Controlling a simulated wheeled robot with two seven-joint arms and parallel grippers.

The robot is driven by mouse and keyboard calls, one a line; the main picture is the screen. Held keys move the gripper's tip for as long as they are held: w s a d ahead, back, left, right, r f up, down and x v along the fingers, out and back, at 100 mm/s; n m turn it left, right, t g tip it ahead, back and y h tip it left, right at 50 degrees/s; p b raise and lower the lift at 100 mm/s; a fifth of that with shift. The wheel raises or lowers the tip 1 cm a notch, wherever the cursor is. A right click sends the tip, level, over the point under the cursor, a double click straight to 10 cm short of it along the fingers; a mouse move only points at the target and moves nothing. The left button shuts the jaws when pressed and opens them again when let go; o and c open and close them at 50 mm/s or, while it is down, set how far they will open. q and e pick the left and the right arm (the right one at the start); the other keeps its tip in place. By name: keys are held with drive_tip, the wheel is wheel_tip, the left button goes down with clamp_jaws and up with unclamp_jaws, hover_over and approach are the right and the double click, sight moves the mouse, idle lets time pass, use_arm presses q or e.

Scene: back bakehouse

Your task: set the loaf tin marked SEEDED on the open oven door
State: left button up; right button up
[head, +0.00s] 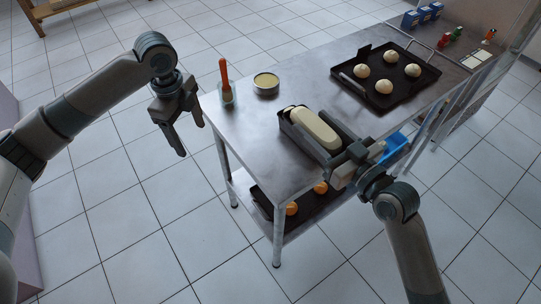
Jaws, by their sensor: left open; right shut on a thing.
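A dark loaf tin (291,131) with a long pale loaf of dough (316,127) in it is at the near right edge of the metal table. I can read no marking on it, and I cannot tell whether it rests on the table or is just above it. My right gripper (345,164) is shut on the tin's near right end and hides that end. My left gripper (191,141) is open and empty, over the floor left of the table. I cannot make out an open oven door.
The metal table (246,133) holds a jar (226,92) with an orange-handled tool, a round tin (266,83) and a black tray (409,93) of dough balls. Small blue boxes (423,15) and bottles stand at the back. A lower tray (262,203) holds orange items. A blue object (396,146) is beyond the right edge.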

use_arm(q)
drive_tip(key=shift+m+y, duration=0.3)
drive_tip(key=shift+m, duration=0.1)
drive_tip(key=a+r, duration=0.1)
drive_tip(key=r, duration=0.1)
drive_tip(key=a+r, duration=0.1)
drive_tip(key=shift+w+a+r, duration=0.25)
drive_tip(key=shift+a, duration=0.1)
use_arm(e)
drive_tip(key=shift+w+a, duration=0.1)
drive_tip(key=shift+a, duration=0.05)
use_arm(q)
drive_tip(key=shift+r+p, duration=0.75)
drive_tip(key=shift+r, duration=0.05)
use_arm(e)
drive_tip(key=w+a+f, duration=0.5)
drive_tip(key=a+f, duration=0.2)
drive_tip(key=a, duration=0.3)
drive_tip(key=shift+a, duration=0.2)
drive_tip(key=shift+f, duration=1.75)
use_arm(q)
drive_tip(key=shift+r, duration=0.15)
use_arm(e)
drive_tip(key=shift+f, duration=0.1)
